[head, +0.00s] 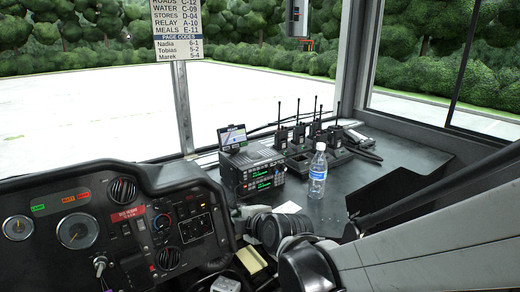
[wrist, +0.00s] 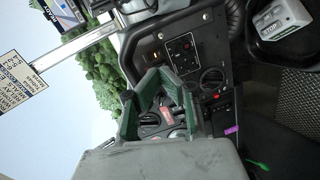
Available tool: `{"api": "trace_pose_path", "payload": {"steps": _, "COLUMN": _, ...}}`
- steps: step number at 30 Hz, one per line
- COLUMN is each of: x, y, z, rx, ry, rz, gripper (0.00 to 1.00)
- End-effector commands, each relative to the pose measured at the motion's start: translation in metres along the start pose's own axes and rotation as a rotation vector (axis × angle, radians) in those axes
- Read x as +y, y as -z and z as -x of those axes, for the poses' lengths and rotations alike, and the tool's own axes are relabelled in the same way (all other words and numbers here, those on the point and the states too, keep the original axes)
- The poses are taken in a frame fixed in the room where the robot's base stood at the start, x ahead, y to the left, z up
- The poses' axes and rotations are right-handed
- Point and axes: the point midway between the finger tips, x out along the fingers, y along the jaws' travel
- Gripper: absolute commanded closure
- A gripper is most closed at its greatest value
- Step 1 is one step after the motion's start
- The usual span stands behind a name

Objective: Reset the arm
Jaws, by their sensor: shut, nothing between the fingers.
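My gripper (wrist: 157,77) shows in the wrist view, with its two dark green fingers coming together at the tips in front of the dashboard. It is shut with nothing held, and its grey body fills the bottom of that view. In the head view, my pale arm link (head: 420,245) comes in from the lower right and reaches toward the dashboard (head: 110,210). I cannot make out the fingertips clearly in the head view.
A radio unit (head: 252,172), a water bottle (head: 318,172) and several handheld radios (head: 299,136) stand on the dark counter (head: 400,157). A printed code sheet (head: 177,28) hangs by the window post. A grey device (wrist: 281,18) shows at the wrist view's upper right.

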Motion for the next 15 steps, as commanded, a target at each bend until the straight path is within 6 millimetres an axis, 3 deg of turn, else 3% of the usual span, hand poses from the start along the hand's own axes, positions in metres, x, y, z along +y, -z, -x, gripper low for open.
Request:
{"api": "trace_pose_path", "payload": {"steps": 1, "x": 0.005, "y": -0.01, "z": 0.017, "rx": -0.022, "ry": 0.015, "rz": -0.064, "gripper": 1.0}}
{"api": "trace_pose_path", "payload": {"steps": 7, "x": 0.012, "y": -0.043, "z": 0.075, "rx": -0.113, "ry": 0.068, "rz": -0.359, "gripper": 1.0}}
{"api": "trace_pose_path", "payload": {"steps": 15, "x": 0.006, "y": -0.08, "z": 0.157, "rx": -0.266, "ry": 0.101, "rz": -0.763, "gripper": 1.0}}
